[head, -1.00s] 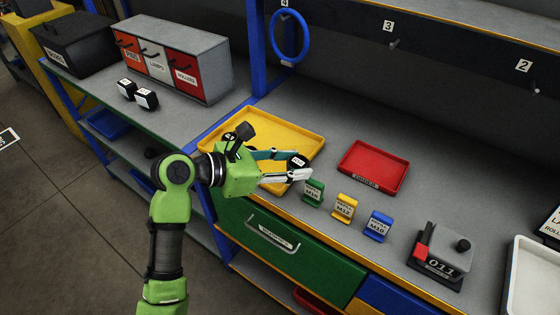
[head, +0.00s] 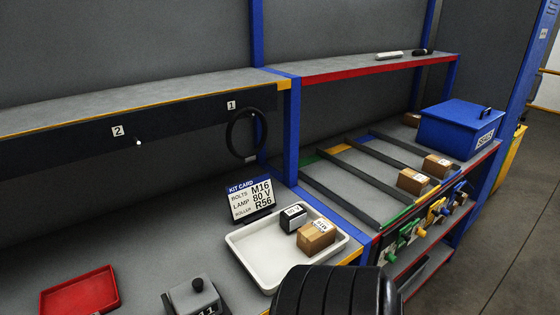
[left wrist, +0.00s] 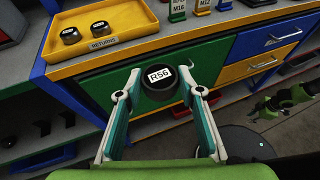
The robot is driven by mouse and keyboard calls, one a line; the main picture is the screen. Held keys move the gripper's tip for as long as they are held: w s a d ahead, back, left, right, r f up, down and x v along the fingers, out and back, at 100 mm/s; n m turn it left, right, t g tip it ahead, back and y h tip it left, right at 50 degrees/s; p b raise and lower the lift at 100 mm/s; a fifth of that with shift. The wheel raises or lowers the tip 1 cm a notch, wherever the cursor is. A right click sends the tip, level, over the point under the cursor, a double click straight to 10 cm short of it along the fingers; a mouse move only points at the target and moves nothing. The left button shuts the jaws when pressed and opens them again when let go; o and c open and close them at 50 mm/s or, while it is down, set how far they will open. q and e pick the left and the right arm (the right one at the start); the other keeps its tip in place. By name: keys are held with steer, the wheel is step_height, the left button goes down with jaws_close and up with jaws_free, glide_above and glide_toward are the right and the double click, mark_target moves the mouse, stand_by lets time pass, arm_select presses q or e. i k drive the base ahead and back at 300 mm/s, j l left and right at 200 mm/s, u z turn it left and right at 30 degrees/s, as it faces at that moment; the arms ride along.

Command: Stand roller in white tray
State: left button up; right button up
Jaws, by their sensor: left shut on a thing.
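The roller (left wrist: 160,77) is a dark cylinder with a white end label reading R56. In the left wrist view my left gripper (left wrist: 165,88) is shut on it, with a finger on each side and the labelled end showing. The white tray (head: 262,275) stands on the bench in the head view. It holds a small black-and-white block (head: 292,217) and a brown box (head: 316,236) towards its right; its left part is bare. My left gripper and the roller are out of the head view.
A kit card (head: 250,199) behind the tray lists M16, 80 V and R56. A grey fixture (head: 195,298) and red tray (head: 80,292) stand left. The yellow returns tray (left wrist: 118,48) holds two rollers. A blue bin (head: 460,130) stands far right.

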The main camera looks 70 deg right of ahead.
mark_target(274, 254)
steer(key=k+l, duration=0.15)
steer(key=l, duration=0.2)
steer(key=k+l, duration=0.15)
steer(key=l, duration=0.2)
steer(key=k+l, duration=0.15)
steer(key=l, duration=0.15)
steer(key=k+l, duration=0.15)
steer(key=l, duration=0.2)
steer(key=k+l, duration=0.15)
steer(key=l, duration=0.2)
